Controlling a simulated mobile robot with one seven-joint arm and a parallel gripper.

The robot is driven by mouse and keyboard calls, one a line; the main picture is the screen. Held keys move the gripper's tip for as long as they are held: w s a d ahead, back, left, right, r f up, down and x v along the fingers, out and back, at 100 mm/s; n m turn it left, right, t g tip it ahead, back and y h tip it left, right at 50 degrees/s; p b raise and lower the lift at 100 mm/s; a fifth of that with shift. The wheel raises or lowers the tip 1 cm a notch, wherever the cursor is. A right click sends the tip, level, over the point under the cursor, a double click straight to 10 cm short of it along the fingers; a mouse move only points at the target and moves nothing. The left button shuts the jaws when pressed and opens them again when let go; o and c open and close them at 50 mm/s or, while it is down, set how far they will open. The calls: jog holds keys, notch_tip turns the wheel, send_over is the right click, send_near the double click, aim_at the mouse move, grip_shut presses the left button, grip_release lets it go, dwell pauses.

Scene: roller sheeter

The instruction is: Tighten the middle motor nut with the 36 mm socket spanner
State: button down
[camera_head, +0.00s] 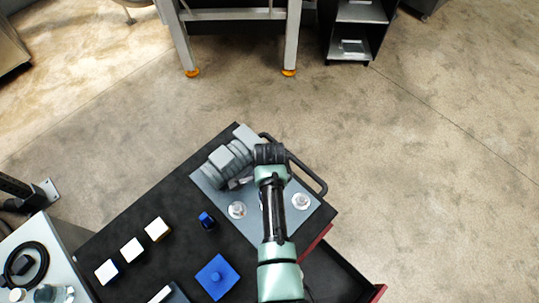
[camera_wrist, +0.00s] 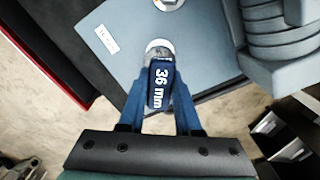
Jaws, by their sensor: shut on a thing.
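In the wrist view my gripper (camera_wrist: 160,88) is shut on the dark blue socket spanner (camera_wrist: 161,84), labelled "36 mm". The far end of the spanner overlaps a pale round nut or washer (camera_wrist: 158,44) on the grey motor plate (camera_wrist: 200,45). I cannot tell whether the socket sits on it or hovers above. Another nut (camera_wrist: 168,3) shows at the top edge. In the head view the grey motor (camera_head: 230,160) lies on the plate, with one nut (camera_head: 237,210) left of my arm and one (camera_head: 301,201) right of it. My arm hides the gripper and spanner there.
The black cart top (camera_head: 150,205) carries several pale cubes (camera_head: 132,250), a blue cylinder (camera_head: 207,220) and a blue square piece with a knob (camera_head: 217,277). A black handle (camera_head: 308,178) stands at the cart's edge. The floor beyond is clear up to a metal frame (camera_head: 290,35).

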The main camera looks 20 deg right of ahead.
jog(key=shift+r, duration=0.1)
jog(key=shift+r, duration=2.45)
